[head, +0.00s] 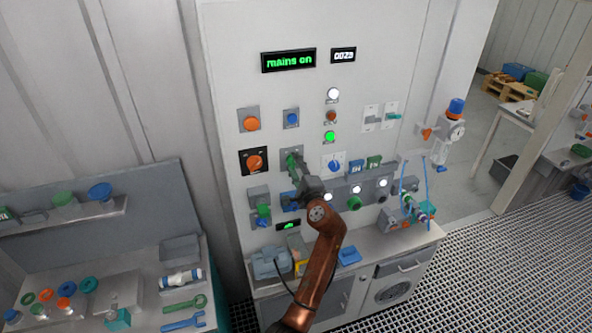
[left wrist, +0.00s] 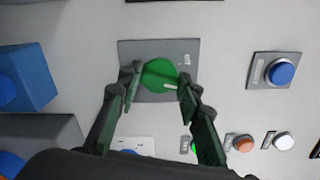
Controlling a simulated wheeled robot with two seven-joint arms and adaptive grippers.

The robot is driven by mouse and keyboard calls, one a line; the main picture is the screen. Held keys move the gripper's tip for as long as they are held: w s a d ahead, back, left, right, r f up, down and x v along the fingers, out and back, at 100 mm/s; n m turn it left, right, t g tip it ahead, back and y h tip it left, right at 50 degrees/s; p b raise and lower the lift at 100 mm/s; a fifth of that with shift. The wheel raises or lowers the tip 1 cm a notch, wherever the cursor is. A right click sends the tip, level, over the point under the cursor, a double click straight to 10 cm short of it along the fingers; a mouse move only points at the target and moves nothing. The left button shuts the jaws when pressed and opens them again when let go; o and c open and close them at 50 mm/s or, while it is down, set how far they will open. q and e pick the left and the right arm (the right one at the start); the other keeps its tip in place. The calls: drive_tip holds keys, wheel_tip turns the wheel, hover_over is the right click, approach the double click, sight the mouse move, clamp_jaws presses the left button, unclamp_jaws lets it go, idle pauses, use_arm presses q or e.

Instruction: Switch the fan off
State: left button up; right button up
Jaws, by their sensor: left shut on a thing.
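A green round knob (left wrist: 160,74) sits on a grey square plate (left wrist: 127,52) on the upright panel. In the left wrist view the fingertips of my left gripper (left wrist: 158,82) are on either side of the knob, closed on it. A pale mark shows on the knob's lower right. In the head view my left gripper (head: 294,164) reaches up to the panel and hides most of the knob. I cannot read any label that says which control is the fan's. A round grille (head: 391,287) shows in the cabinet front below. My right gripper is not in view.
A display (head: 288,60) reads "mains on". A blue button (head: 292,118), an orange knob (head: 254,162) and a blue knob (head: 334,165) lie close around the gripper. A side bench (head: 110,290) with tools stands at the left.

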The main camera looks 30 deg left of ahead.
use_arm(q)
drive_tip(key=n+b, duration=0.1)
drive_tip(key=n, duration=0.1)
drive_tip(key=n+b, duration=0.1)
drive_tip(key=b, duration=0.1)
drive_tip(key=n+b, duration=0.2)
drive_tip(key=shift+a+f+n, duration=0.1)
drive_tip(key=shift+f+n, duration=0.2)
drive_tip(key=shift+r+n+b, duration=0.1)
drive_tip(key=shift+n+b, duration=1.5)
drive_tip(key=shift+n, duration=0.3)
drive_tip(key=o, duration=1.2)
drive_tip(key=shift+c, duration=0.2)
